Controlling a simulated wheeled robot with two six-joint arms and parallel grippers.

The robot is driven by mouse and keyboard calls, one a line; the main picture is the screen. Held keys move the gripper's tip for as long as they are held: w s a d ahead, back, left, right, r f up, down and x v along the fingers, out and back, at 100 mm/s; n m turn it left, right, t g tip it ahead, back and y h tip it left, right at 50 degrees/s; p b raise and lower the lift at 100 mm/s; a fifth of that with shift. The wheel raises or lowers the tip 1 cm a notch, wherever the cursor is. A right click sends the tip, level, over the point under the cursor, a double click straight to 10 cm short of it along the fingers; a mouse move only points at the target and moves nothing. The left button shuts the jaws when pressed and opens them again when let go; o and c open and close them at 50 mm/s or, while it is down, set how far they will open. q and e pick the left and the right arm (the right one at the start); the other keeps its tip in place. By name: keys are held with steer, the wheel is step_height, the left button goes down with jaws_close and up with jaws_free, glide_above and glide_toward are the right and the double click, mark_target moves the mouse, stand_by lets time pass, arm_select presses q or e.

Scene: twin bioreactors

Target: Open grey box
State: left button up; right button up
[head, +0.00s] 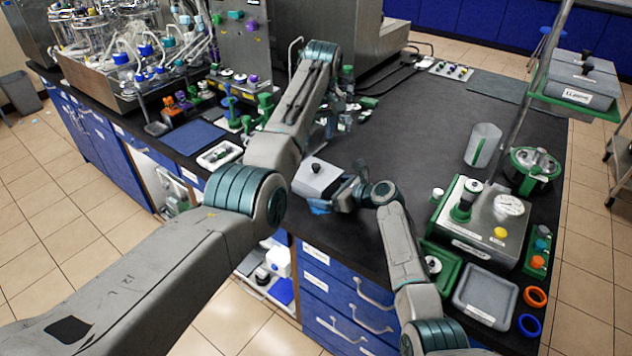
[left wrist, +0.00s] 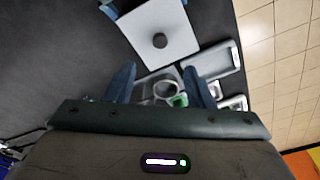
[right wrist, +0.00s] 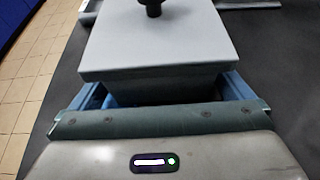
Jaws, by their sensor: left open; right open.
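The grey box (head: 318,176) stands on the black bench near its front edge, with a flat lid and a black knob on top. The lid is on. In the right wrist view the box (right wrist: 165,45) sits between the blue fingers of my right gripper (right wrist: 162,88), which is open around its body below the lid. My left gripper (left wrist: 160,78) is open and empty. In the left wrist view the lid (left wrist: 150,25) and knob lie beyond its fingertips, apart from them. In the head view my left gripper is largely hidden behind its wrist.
A bioreactor rig (head: 120,70) and a blue mat (head: 194,136) are at the left. A grey-green device (head: 485,225), a clear beaker (head: 482,145) and a grey tray (head: 486,297) are at the right. Similar lidded grey boxes (head: 580,80) stand on a green shelf. The bench's middle is clear.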

mark_target(316, 165)
steer(key=c, duration=1.1)
arm_select(q)
steer(key=f, duration=0.7)
steer(key=w+f, duration=0.1)
steer(key=f, duration=0.2)
steer(key=shift+w+a+f, duration=0.1)
steer(key=shift+a+f, duration=0.1)
steer(key=shift+f, duration=0.15)
jaws_close()
steer(key=shift+r, duration=0.1)
steer(key=shift+r, duration=0.95)
